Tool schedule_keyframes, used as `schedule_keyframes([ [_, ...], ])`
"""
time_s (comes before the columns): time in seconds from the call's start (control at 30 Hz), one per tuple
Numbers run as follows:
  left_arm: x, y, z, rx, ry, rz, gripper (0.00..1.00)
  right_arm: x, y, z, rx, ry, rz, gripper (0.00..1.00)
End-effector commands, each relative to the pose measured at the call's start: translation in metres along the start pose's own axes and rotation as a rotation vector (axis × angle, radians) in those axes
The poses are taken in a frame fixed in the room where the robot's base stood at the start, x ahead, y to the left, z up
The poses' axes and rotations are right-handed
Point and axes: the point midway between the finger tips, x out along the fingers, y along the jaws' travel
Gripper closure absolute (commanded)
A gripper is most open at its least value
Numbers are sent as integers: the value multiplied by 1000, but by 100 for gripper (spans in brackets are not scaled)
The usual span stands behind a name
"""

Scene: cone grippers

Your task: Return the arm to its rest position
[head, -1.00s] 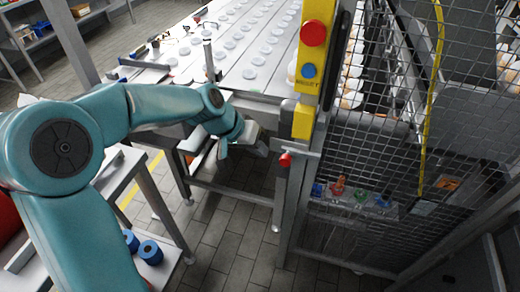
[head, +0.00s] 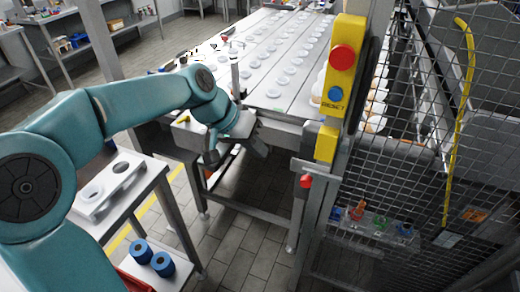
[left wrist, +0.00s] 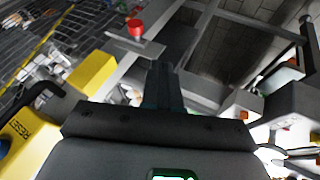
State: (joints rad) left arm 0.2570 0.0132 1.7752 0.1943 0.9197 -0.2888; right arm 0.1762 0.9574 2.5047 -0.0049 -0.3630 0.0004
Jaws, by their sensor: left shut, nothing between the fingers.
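My left arm (head: 150,98) is teal and reaches in from the left in the head view, bent at the elbow. My left gripper (head: 212,157) hangs in front of the near end of the long table, close to its edge. In the left wrist view the gripper (left wrist: 163,85) has its dark fingers together with nothing between them. My right gripper is in neither view.
The long table (head: 262,75) carries rows of white discs. A yellow post (head: 341,60) with red and blue buttons and a mesh fence (head: 470,130) stand to the right. A side table (head: 110,228) and blue rolls (head: 163,264) are at lower left. Tiled floor (head: 235,250) lies open below.

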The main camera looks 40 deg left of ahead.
Motion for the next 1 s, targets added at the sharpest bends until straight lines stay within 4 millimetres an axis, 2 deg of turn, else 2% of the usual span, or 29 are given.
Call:
schedule_keyframes([
  [0.37,0,-1,0,-1,0,0,100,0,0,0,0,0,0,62],
  [0.47,6,-2,2,-4,-7,-2,100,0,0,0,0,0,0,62],
  [0.57,42,-8,11,-24,-42,-11,100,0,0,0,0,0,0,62],
  [0.67,106,-16,36,-54,-103,-34,100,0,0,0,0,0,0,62],
  [0.7,136,-19,52,-66,-133,-45,100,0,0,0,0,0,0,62],
  [0.77,178,-23,81,-82,-176,-63,100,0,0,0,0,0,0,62],
  [0.8,204,-24,103,-90,-202,-74,100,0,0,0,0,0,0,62],
  [0.87,238,-24,141,-97,-244,-87,100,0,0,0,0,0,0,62],
  [0.9,258,-23,168,-100,-272,-94,100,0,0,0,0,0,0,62],
  [0.97,281,-20,209,-103,-309,-101,100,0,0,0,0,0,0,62],
  [1.0,292,-18,236,-106,-332,-104,100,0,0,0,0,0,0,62],
])
